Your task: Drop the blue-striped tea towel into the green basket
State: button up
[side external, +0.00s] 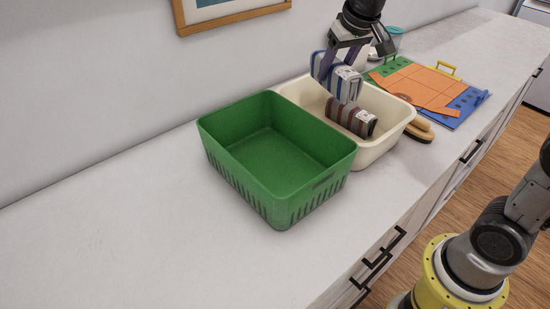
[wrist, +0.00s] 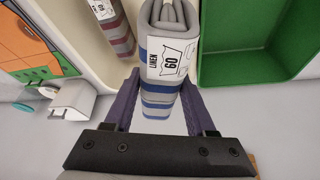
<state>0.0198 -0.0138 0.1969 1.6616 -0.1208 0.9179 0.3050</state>
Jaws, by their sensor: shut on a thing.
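My gripper (side external: 343,62) is shut on the blue-striped tea towel (side external: 337,78), a folded grey bundle with blue bands and a white label. It holds the towel above the cream tub. In the wrist view the towel (wrist: 166,60) sits between the two fingers, its label reading "LINEN 60". The green basket (side external: 230,124) stands on the counter left of the cream tub, and its inside looks empty. In the wrist view the basket (wrist: 247,72) shows at the upper right, apart from the towel.
The cream tub (side external: 388,147) holds a folded towel with dark red stripes (side external: 351,117). A brush (side external: 420,129) lies beside the tub. Colourful boards (side external: 425,85) and a teal-lidded container (side external: 394,33) are farther right. A framed picture (side external: 230,14) hangs on the wall. The left counter is clear.

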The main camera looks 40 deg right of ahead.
jog(key=a+n+y, duration=0.1)
jog(key=a+n, duration=0.2)
jog(key=a, duration=1.2)
notch_tip(320, 180, down, 7)
jog(key=shift+w, duration=0.35)
jog(key=shift+a, duration=0.1)
jog(key=o, duration=1.1)
jog(key=shift+c, duration=0.2)
jog(key=shift+r, duration=0.15)
jog(key=v, duration=1.3)
jog(key=shift+s+r, duration=0.2)
jog(key=shift+r, duration=0.05)
